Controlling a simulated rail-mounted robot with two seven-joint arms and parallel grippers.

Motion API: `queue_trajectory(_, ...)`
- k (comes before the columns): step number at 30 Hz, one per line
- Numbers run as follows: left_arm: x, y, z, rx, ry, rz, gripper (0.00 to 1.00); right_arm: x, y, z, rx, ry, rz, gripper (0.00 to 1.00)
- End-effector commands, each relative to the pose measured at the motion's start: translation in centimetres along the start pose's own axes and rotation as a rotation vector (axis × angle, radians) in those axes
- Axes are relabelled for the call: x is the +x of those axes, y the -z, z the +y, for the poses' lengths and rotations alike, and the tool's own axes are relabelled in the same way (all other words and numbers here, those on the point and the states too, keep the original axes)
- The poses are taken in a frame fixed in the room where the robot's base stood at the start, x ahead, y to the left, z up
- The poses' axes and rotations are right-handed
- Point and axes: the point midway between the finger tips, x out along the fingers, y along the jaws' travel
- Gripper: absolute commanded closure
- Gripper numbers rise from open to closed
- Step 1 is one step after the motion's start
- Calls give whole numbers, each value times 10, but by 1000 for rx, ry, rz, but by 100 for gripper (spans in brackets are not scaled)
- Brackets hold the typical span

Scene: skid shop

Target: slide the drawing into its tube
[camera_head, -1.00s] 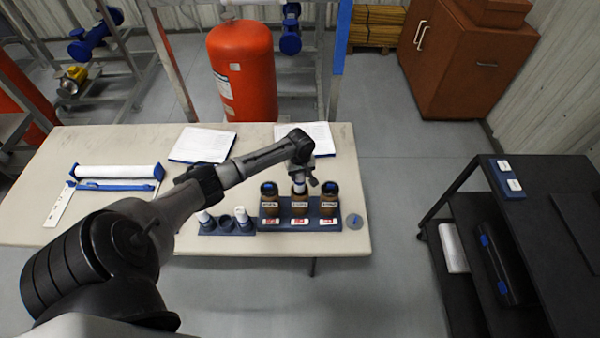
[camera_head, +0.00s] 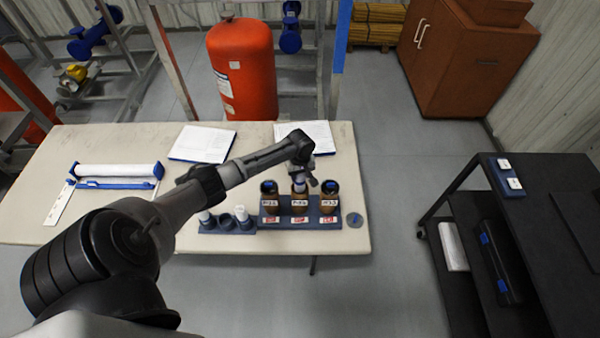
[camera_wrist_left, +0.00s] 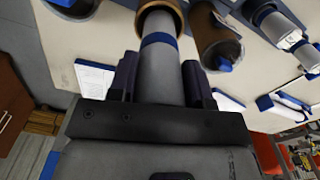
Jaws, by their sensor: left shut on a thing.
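My left gripper (camera_head: 306,178) is shut on a rolled drawing (camera_wrist_left: 160,68), a pale roll with a blue band, above the middle of three brown tubes (camera_head: 300,206). In the left wrist view the roll's far end is inside the brown rim of that tube (camera_wrist_left: 176,7); how deep it reaches is hidden. The left tube (camera_head: 271,205) and the right tube (camera_head: 329,206) have dark tops with blue inside. All three stand in a blue rack (camera_head: 285,220) with white and red labels. My right gripper is not in view.
A small blue holder (camera_head: 227,226) with two more white rolls stands left of the rack. Papers (camera_head: 203,143) and a blue-and-white roller device (camera_head: 116,175) lie on the cream table (camera_head: 110,140). A black cart (camera_head: 545,215) stands right.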

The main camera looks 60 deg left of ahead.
Motion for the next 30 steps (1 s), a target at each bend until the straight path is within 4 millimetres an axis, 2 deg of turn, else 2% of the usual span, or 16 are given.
queue_trajectory(30,9,1,0,-2,-1,1,81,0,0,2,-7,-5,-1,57)
